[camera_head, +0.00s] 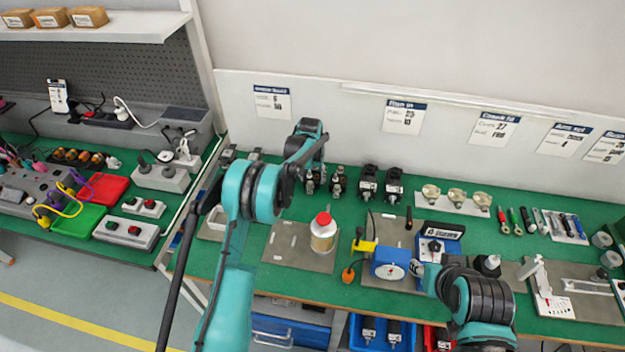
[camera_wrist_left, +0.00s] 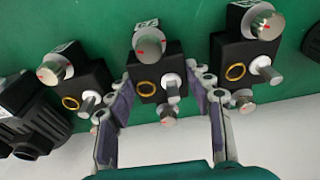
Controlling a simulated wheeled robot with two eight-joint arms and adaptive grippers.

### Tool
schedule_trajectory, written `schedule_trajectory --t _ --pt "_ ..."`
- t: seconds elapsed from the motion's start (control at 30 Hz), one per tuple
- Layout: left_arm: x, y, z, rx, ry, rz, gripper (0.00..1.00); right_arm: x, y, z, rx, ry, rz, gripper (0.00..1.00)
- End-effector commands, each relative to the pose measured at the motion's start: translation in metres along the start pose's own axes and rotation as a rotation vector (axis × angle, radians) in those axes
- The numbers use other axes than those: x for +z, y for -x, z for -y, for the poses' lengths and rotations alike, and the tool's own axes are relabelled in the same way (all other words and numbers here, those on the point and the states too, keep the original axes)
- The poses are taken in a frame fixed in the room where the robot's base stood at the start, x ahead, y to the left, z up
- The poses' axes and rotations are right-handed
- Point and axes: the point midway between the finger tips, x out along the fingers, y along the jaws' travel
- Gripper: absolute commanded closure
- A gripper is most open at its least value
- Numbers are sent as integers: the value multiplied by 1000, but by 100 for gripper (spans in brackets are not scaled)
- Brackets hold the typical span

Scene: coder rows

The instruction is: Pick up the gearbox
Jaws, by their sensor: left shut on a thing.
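Small black units with silver round knobs and brass rings stand in a row, and I take the middle one in the left wrist view as the gearbox (camera_wrist_left: 155,72). My left gripper (camera_wrist_left: 160,102) has one finger on each side of it and is shut on it. The unit appears to be at the level of its neighbours. In the head view my left gripper (camera_head: 312,168) reaches down to the row at the back of the green bench and partly hides the units there.
Similar black units stand close on both sides, one on the left (camera_wrist_left: 80,88) and one on the right (camera_wrist_left: 245,55). A ribbed black part (camera_wrist_left: 35,125) lies at far left. A red-capped jar (camera_head: 323,235) and a blue gauge device (camera_head: 390,268) stand nearer the bench front.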

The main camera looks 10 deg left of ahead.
Motion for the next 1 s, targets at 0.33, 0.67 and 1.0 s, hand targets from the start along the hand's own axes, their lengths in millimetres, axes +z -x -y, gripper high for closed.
schedule_trajectory --t 0.33,0.67,1.0 --pt "-2 13 0 0 0 -1 81 -3 4 0 0 0 0 60" --pt "-8 59 -30 1 -4 0 81 -14 19 0 0 0 0 60" --pt "-11 93 -87 0 -2 0 81 -21 30 0 0 0 0 60"
